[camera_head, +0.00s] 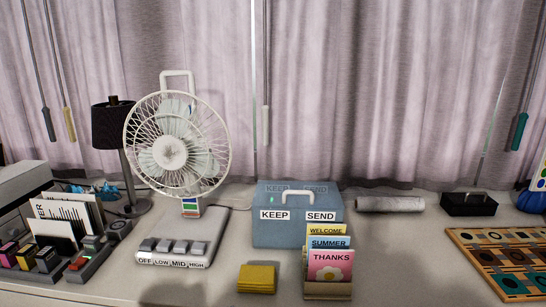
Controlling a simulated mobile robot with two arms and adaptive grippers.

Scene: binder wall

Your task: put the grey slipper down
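I see no grey slipper in the head view. Neither of my grippers is in view, so whether one holds the slipper cannot be seen. The counter (225,285) runs across the lower part of the view, with a dark shadow on its front left part.
A white fan (170,152) stands at left beside a dark lamp (110,128). A blue KEEP/SEND box (297,230) and card holder (328,290) are central, a yellow block (257,278) in front. A colour tray (505,262) is at right. Counter between card holder and tray is clear.

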